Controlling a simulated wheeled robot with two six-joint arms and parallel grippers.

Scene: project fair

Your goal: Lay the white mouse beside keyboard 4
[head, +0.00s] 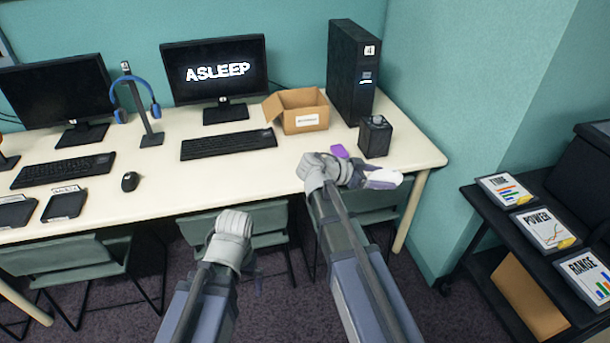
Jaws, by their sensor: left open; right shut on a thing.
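The white mouse (386,175) is held by my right gripper (368,178), which is shut on it near the front right edge of the table. A black keyboard (228,144) lies in front of the monitor reading "ASLEEP" (213,70). A black computer tower (352,72) labelled 4 stands at the back right; no number is readable on the keyboard. The mouse is to the right of this keyboard and apart from it. My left gripper (250,268) is open, low in front of the table edge; its fingers are mostly hidden behind my wrist.
An open cardboard box (300,112), a small black box (375,137) and a purple patch (340,151) are near the right. A headphone stand (150,137), another keyboard (62,169) and a black mouse (130,181) are left. Bare table (225,180) lies before the middle keyboard.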

